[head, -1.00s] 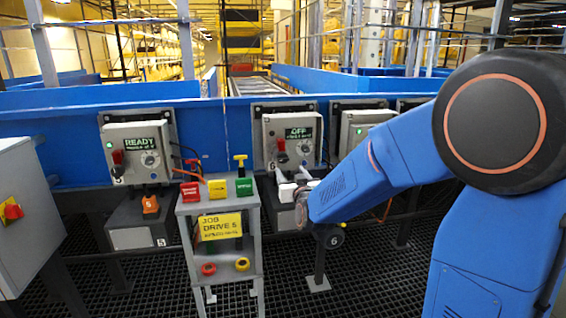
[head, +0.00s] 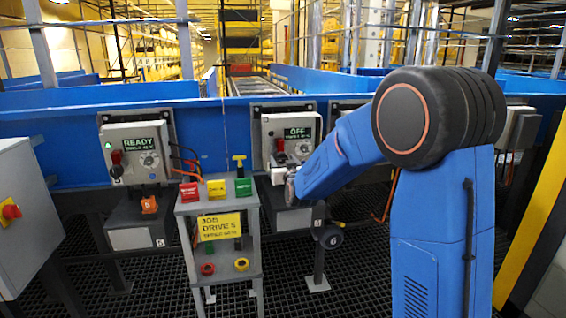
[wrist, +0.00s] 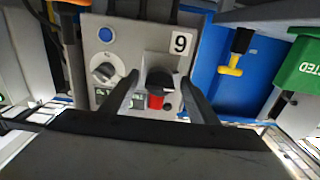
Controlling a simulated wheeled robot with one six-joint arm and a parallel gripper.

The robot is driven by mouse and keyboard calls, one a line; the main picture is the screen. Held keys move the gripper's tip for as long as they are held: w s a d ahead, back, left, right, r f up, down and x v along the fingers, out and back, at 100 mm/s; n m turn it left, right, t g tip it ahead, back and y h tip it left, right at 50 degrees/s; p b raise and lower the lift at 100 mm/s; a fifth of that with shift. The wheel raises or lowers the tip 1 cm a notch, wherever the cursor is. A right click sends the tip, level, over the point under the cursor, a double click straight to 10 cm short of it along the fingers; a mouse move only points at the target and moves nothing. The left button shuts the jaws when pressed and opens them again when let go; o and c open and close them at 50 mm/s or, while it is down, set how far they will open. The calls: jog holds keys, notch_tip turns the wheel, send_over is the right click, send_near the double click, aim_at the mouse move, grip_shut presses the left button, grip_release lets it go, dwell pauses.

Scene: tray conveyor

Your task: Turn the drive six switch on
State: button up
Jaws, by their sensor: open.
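The drive box (head: 308,125) with a dark display reading OFF stands at the middle of the blue conveyor side. Its switch (head: 280,152), with a red part and a black part, is on the box's left side. There the switch (wrist: 156,101) lies between the two dark fingers of my gripper (wrist: 160,86), apart from both. My gripper (head: 278,176) is open, in front of the switch's lower part. Contact depth is unclear.
A grey stand (head: 219,260) with red, yellow and green tags and a yellow job sign (head: 220,226) stands close to the left. A second drive box (head: 159,138) reading READY is farther left. A round grey knob (wrist: 104,73) is beside the switch.

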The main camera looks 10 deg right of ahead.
jog(key=c, duration=1.1)
jog(key=shift+o, duration=0.3)
jog(key=shift+m, duration=1.5)
jog(key=o, duration=1)
jog(key=shift+o, duration=0.2)
jog(key=s, duration=1.7)
jog(key=shift+s, duration=0.2)
